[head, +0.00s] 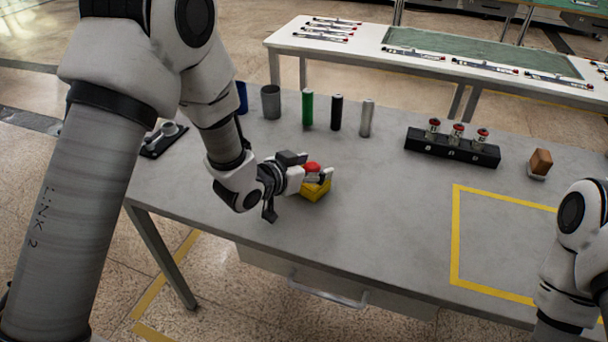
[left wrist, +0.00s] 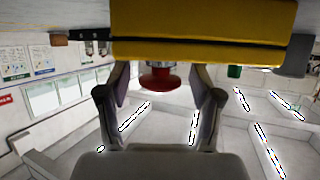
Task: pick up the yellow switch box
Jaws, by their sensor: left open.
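The yellow switch box (head: 316,190) sits on the grey table, with a red round button (head: 312,167) on its top. My left gripper (head: 306,166) is at the box, its fingers open around the level of the button. The left wrist view shows the yellow box (left wrist: 200,30) filling the top of the picture. Its red button (left wrist: 160,80) hangs between the two open fingers (left wrist: 160,95), with gaps on both sides. The fingers hide part of the box in the head view. My right arm shows at the right edge; its gripper is out of view.
Behind the box stand a grey cup (head: 271,102), a green cylinder (head: 307,108), a black cylinder (head: 337,112) and a silver cylinder (head: 367,118). A black rack (head: 450,148) and a brown block (head: 541,161) stand right. The yellow-taped square (head: 456,240) is empty.

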